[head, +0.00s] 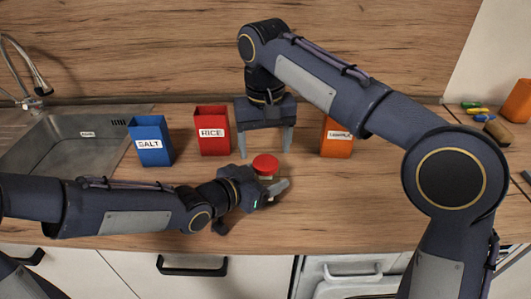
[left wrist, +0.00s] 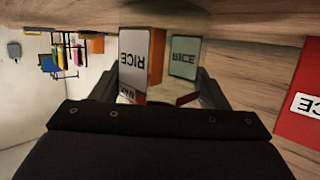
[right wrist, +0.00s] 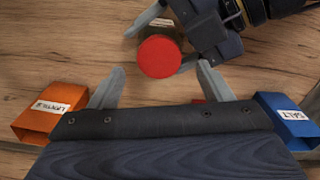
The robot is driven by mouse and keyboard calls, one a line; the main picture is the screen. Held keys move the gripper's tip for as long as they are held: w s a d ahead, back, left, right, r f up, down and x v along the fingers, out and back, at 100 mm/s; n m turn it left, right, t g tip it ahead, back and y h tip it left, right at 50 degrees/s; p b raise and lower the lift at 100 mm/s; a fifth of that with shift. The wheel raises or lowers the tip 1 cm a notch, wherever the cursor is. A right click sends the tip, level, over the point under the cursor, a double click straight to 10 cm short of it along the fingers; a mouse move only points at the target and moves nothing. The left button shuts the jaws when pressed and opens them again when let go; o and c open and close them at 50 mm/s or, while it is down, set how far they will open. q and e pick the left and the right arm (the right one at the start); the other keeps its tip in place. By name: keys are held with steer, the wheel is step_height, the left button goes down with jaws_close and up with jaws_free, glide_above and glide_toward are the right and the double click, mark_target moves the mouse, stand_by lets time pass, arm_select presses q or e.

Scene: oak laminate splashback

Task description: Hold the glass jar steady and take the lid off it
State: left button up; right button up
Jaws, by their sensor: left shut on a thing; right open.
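The glass jar (head: 266,178) stands on the counter with its round red lid (head: 265,162) on top. My left gripper (head: 268,184) is shut around the jar's body, below the lid. The lid also shows in the right wrist view (right wrist: 160,57), with the left gripper's fingers either side of the jar. In the left wrist view, pale surfaces with RICE lettering show between the fingers; I cannot tell whether they are the jar or something seen through it. My right gripper (head: 264,145) is open and empty, pointing down behind the jar, its fingers spread and apart from the lid.
A blue SALT box (head: 151,142), a red RICE box (head: 212,132) and an orange box (head: 335,138) stand along the back. A sink (head: 70,140) is at the left. Small coloured items (head: 475,108) lie at the far right. The front counter right of the jar is clear.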

mark_target(266, 162)
steer(key=shift+r, duration=0.4)
steer(key=shift+c, duration=0.4)
steer(key=m, duration=0.3)
steer(key=r+m, duration=0.1)
steer(key=m, duration=0.2)
steer(key=shift+w+r, duration=0.1)
steer(key=shift+r, duration=0.05)
steer(key=m, duration=0.2)
steer(key=r+m, duration=0.1)
steer(key=m, duration=0.1)
steer(key=shift+m, duration=0.4)
steer(key=m, duration=0.2)
steer(key=r+m, duration=0.1)
steer(key=m, duration=0.2)
steer(key=shift+f, duration=3.95)
